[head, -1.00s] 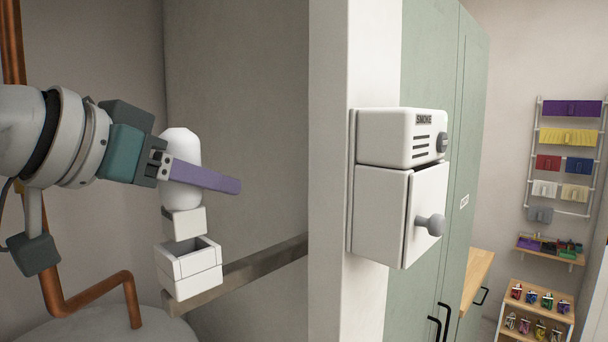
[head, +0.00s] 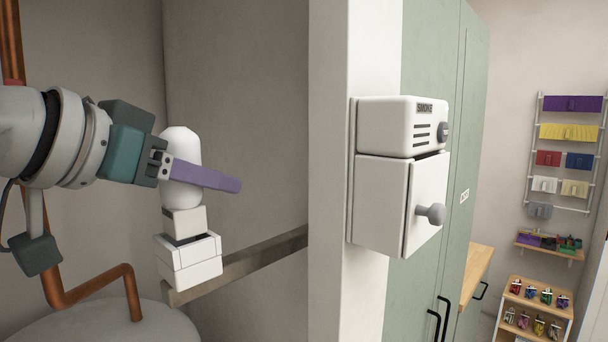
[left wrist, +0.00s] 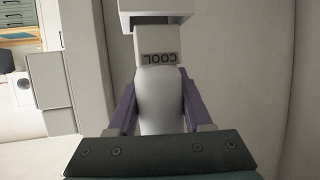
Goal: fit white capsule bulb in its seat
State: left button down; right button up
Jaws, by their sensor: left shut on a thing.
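The white capsule bulb (head: 181,150) stands upright on its square white base (head: 185,222). My left gripper (head: 207,177), with purple fingers, is shut around the capsule. In the left wrist view the bulb (left wrist: 160,100) sits between both fingers, and its base carries the word COOL, upside down. The seat, an open-topped white box (head: 190,267), is directly below the base on a metal bar. Only a dark sliver of its opening shows. I cannot tell whether the base's lower edge is just above the rim or slightly inside. The seat (left wrist: 155,12) also shows at the top of the wrist view.
The metal bar (head: 250,261) runs right to a white wall edge. A SMOKE box (head: 402,125) above a knobbed white box (head: 380,200) is mounted there. A copper pipe (head: 90,285) and a rounded white tank (head: 80,325) are at lower left.

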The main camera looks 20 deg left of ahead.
pick_arm(q)
jog(key=shift+f+b, duration=0.65)
jog(key=shift+f, duration=0.3)
dwell(0.6)
jog(key=shift+c, duration=1.2)
grip_release()
